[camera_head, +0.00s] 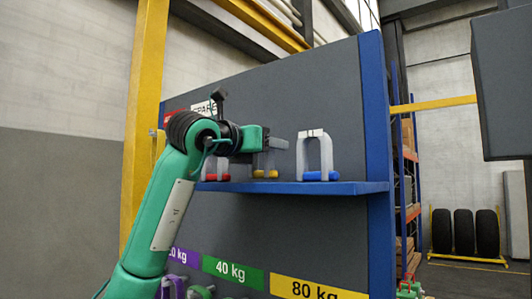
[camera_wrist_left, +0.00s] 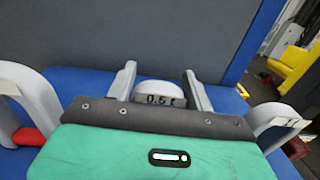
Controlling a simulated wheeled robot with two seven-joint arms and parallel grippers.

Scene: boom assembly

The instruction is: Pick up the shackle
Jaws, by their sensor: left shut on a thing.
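Three grey shackles stand upright along the blue shelf (camera_head: 345,188) in the head view. The left one has a red pin (camera_head: 210,177), the middle one a yellow pin (camera_head: 265,174), and the right shackle (camera_head: 327,152) a blue pin. My left gripper (camera_head: 270,150) is shut on the middle shackle, hiding most of its upper part. In the left wrist view, the held shackle's top (camera_wrist_left: 160,89), marked "0.6 t", sits between the two fingers of my left gripper (camera_wrist_left: 160,78). It appears to be at shelf height; I cannot tell whether it touches. My right gripper is not in view.
Neighbouring shackles stand close on the left (camera_wrist_left: 35,85) and right (camera_wrist_left: 275,118) in the left wrist view. A grey panel (camera_head: 300,95) rises behind the shelf, with a blue post (camera_head: 376,120) at its right end. Weight labels (camera_head: 233,270) show below.

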